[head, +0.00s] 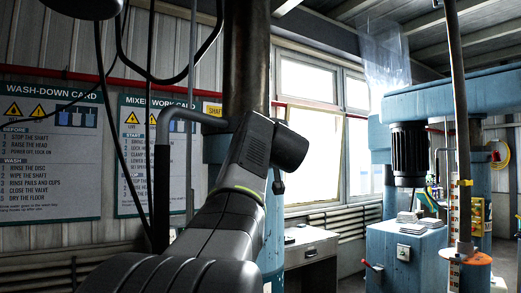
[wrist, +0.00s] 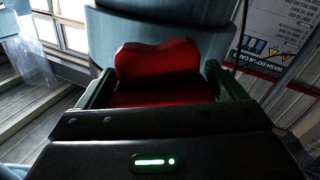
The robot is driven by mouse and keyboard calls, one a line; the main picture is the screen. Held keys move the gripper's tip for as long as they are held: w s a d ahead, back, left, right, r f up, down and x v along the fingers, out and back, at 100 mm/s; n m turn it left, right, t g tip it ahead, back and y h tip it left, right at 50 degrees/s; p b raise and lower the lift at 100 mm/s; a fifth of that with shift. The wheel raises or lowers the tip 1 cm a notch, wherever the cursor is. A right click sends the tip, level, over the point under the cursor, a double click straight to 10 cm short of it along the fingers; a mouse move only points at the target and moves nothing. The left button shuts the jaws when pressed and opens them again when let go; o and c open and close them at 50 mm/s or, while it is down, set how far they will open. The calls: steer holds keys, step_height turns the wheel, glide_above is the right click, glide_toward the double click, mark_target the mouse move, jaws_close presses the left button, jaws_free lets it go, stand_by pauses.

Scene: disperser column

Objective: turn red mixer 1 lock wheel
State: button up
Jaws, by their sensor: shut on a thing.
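The red lock wheel (wrist: 158,62) shows in the wrist view as a red lobed part in front of a blue-grey round column (wrist: 165,25). My gripper (wrist: 158,88) has one dark green finger on each side of the red wheel and is shut on it. The wheel's lower part is hidden behind the gripper body. In the head view my arm reaches up toward the column (head: 274,225) and hides the wheel and the gripper there. I cannot tell how far the wheel is turned.
A wash-down card (head: 52,150) and a mixer work card (head: 135,195) hang on the wall. A grey bent handle pipe and dark cables hang near my arm. A blue machine (head: 405,245) with a dark motor (head: 409,155) stands right. A brown pole (head: 459,130) stands closer.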

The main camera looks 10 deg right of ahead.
steer(key=m, duration=0.2)
steer(key=m+p, duration=0.1)
steer(key=m, duration=0.1)
steer(key=shift+a+r, duration=0.15)
steer(key=shift+r, duration=0.05)
steer(key=m+p, duration=0.2)
steer(key=m, duration=0.2)
steer(key=shift+a+r+m, duration=0.1)
steer(key=shift+r+m, duration=0.05)
steer(key=shift+m, duration=0.15)
steer(key=m+p, duration=0.2)
steer(key=m, duration=0.1)
steer(key=shift+a+m+h, duration=0.1)
steer(key=shift+m+h, duration=0.2)
steer(key=shift+m+p, duration=0.4)
steer(key=shift+m, duration=1.2)
